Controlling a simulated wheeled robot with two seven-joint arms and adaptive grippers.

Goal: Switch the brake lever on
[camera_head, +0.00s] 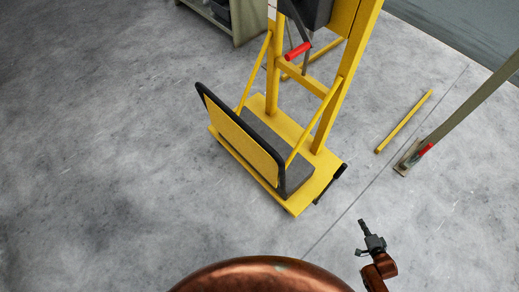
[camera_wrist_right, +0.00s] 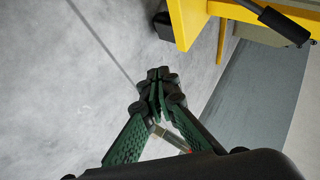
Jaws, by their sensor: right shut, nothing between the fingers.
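A lever with a black grip (camera_head: 338,174) sticks out from the right side of the yellow truck (camera_head: 318,165), low by its base; it looks like the brake lever. A black-gripped lever also shows in the wrist view (camera_wrist_right: 284,22), beside yellow metal at the top right. My right gripper (camera_head: 363,224) is shut and empty. It is apart from the lever, nearer to me and to the right in the head view. In the wrist view its closed fingertips (camera_wrist_right: 157,76) point over bare floor. My left gripper is not in view.
A red-handled crank (camera_head: 298,51) sits higher on the truck. A grey-green post (camera_head: 460,110) with a red clip stands at right, by a yellow bar (camera_head: 404,121) on the floor. A cabinet (camera_head: 238,28) is at the back. The left floor is clear.

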